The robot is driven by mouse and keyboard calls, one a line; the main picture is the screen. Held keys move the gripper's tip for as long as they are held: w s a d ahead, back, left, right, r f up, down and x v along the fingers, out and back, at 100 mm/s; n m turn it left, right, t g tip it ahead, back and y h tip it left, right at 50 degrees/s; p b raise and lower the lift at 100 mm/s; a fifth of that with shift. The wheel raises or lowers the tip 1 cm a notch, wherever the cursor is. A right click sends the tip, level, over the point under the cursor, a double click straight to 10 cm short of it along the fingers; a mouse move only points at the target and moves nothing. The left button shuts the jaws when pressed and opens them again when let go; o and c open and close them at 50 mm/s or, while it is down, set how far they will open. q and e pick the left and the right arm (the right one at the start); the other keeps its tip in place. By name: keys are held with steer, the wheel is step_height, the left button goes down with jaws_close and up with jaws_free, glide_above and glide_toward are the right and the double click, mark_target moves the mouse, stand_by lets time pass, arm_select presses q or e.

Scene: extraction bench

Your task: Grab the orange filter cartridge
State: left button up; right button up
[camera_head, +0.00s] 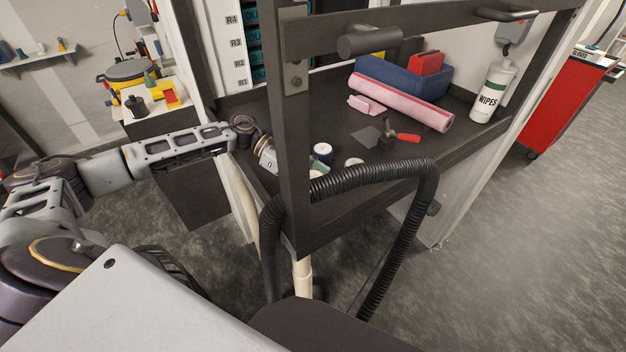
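I cannot make out an orange filter cartridge in this view. My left arm reaches in from the left over the near left edge of the dark bench (345,205). The hand end of my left gripper (268,157) is low over the bench, just left of a dark upright post (293,160). The post covers its front, so its fingers and anything between them are hidden. My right gripper is not in view.
A dark frame and a black corrugated hose (375,174) stand in front of the bench. A red cabinet (563,105) stands right.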

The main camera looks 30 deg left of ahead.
mark_target(313, 177)
arm_select(q)
steer(key=shift+r, duration=0.75)
step_height(313, 177, up, 2)
steer(key=shift+r, duration=0.1)
steer(key=shift+w+a, duration=0.45)
steer(key=shift+a, duration=0.2)
steer(key=w+a, duration=0.1)
steer(key=a, duration=0.1)
steer(key=w+a+b, duration=0.1)
steer(key=a, duration=0.1)
steer(key=w+a, duration=0.1)
steer(key=a, duration=0.1)
steer(key=shift+w, duration=0.3)
steer(key=w+a, duration=0.1)
steer(key=a, duration=0.1)
steer(key=w+a, duration=0.1)
steer(key=a, duration=0.1)
steer(key=w+a+b, duration=0.1)
steer(key=a, duration=0.1)
steer(key=shift+w+a, duration=0.1)
steer(key=shift+w, duration=0.2)
steer(key=shift+w+a, duration=0.3)
steer(key=shift+a, duration=0.25)
steer(key=shift+w+a, duration=0.25)
steer(key=shift+a, duration=0.2)
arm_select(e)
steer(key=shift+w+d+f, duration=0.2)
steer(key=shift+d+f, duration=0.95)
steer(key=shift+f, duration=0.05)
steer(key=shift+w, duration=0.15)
